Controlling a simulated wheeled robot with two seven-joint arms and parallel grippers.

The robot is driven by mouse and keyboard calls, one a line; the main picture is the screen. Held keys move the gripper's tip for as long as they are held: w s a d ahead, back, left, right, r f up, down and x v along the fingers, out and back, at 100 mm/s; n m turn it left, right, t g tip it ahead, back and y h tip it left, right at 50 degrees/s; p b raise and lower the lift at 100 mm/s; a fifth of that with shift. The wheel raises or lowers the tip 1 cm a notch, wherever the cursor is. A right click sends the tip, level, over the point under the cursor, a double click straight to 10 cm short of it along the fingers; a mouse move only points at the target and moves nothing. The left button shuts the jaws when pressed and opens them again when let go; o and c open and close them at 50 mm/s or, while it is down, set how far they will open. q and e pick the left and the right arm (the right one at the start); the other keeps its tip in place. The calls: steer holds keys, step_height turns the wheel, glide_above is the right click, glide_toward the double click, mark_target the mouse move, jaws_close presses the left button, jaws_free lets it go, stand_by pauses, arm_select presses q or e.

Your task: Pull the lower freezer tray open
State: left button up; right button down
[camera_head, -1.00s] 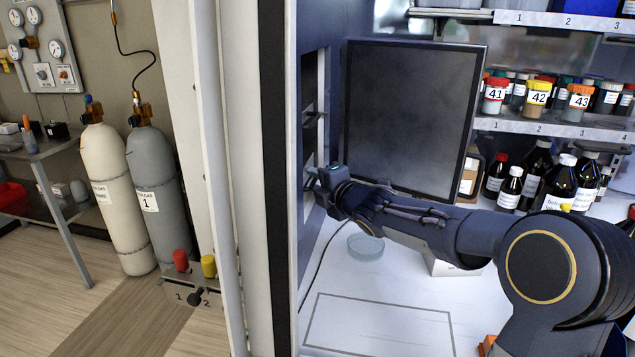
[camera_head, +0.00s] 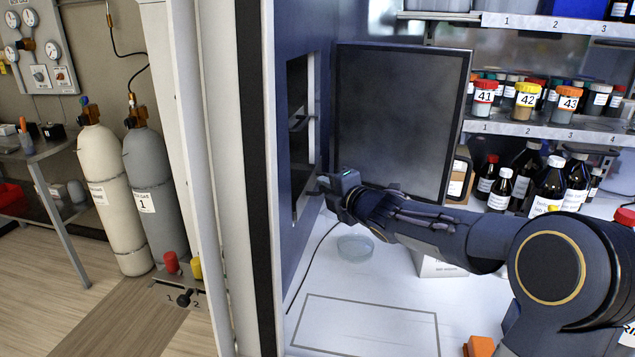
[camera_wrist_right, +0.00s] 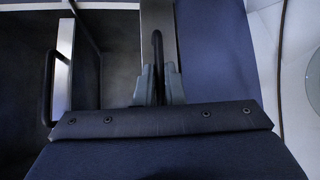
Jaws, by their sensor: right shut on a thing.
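The freezer opening (camera_head: 300,135) is a dark recess in the blue side wall. An upper tray handle (camera_head: 298,123) shows inside it, and this other handle also shows in the right wrist view (camera_wrist_right: 47,85). My right gripper (camera_head: 325,186) is at the lower end of the opening, just out from the wall. In the right wrist view its fingers (camera_wrist_right: 158,86) are shut on the black handle (camera_wrist_right: 158,45) of the lower tray, whose grey front (camera_wrist_right: 148,18) shows behind it. How far the tray is out is mostly hidden. My left gripper is out of view.
A dark framed panel (camera_head: 400,115), apparently the open freezer door, stands beyond my right arm. A glass dish (camera_head: 355,246) lies on the white worktop (camera_head: 365,285) below the gripper. Shelves of jars and bottles (camera_head: 525,185) stand at the right.

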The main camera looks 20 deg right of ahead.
steer(key=s+d+p, duration=0.3)
steer(key=s+d, duration=0.2)
steer(key=d, duration=0.2)
steer(key=shift+s+d, duration=0.35)
steer(key=shift+s, duration=0.05)
steer(key=c, duration=1.5)
jaws_free()
steer(key=s, duration=0.5)
steer(key=s+d+r, duration=0.1)
steer(key=s, duration=0.1)
steer(key=shift+s+r, duration=0.1)
steer(key=shift+s, duration=0.25)
